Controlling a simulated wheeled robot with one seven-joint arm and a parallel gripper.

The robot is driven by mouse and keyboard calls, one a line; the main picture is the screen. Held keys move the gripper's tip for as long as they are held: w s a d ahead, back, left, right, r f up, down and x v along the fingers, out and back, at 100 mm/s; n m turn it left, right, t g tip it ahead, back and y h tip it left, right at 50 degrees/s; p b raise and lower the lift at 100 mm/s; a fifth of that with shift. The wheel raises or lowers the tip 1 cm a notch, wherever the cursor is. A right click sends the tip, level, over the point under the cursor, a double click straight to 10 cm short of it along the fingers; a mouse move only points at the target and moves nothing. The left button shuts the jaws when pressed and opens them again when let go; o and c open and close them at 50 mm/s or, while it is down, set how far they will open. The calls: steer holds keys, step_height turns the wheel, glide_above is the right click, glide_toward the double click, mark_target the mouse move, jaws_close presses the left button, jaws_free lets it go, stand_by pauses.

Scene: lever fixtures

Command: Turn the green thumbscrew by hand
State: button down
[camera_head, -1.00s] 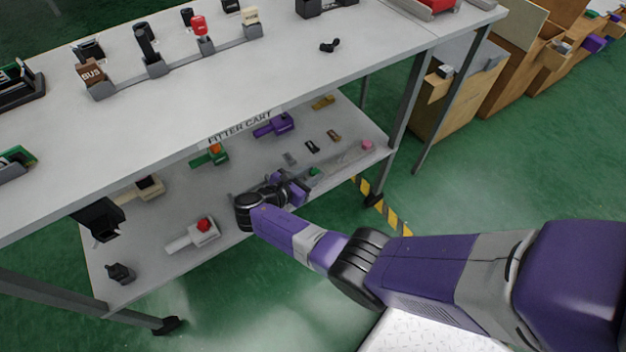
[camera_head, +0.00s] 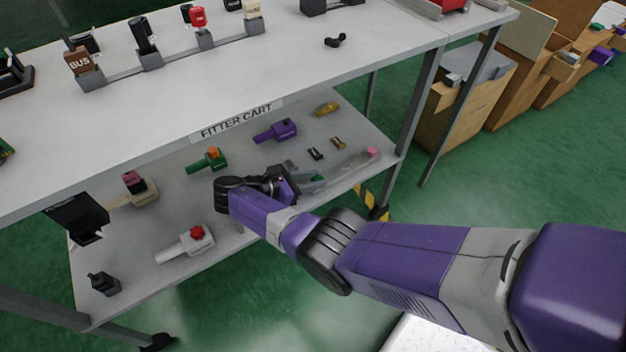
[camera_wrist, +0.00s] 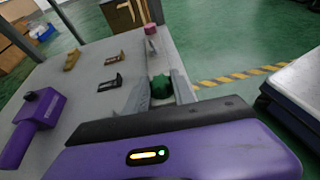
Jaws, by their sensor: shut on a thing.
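The green thumbscrew (camera_wrist: 161,86) is a small knobbed head near the middle of the wrist view, on a grey fixture on the cart's lower shelf. My gripper (camera_wrist: 160,92) has one grey finger on each side of it and is shut on it. In the head view the thumbscrew (camera_head: 318,178) shows as a small green spot at the fingertips, largely hidden by my gripper (camera_head: 308,182).
A grey bar with a pink end (camera_head: 372,152) lies just beyond. Small black (camera_head: 315,154) and brown (camera_head: 338,143) clips and a purple lever fixture (camera_head: 283,129) are on the same shelf. The tabletop (camera_head: 300,60) overhangs the shelf behind. A cart leg (camera_head: 398,150) stands at right.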

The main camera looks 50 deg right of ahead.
steer(key=c, duration=1.1)
jaws_free()
steer(key=shift+o, duration=0.2)
steer(key=shift+v, duration=3.85)
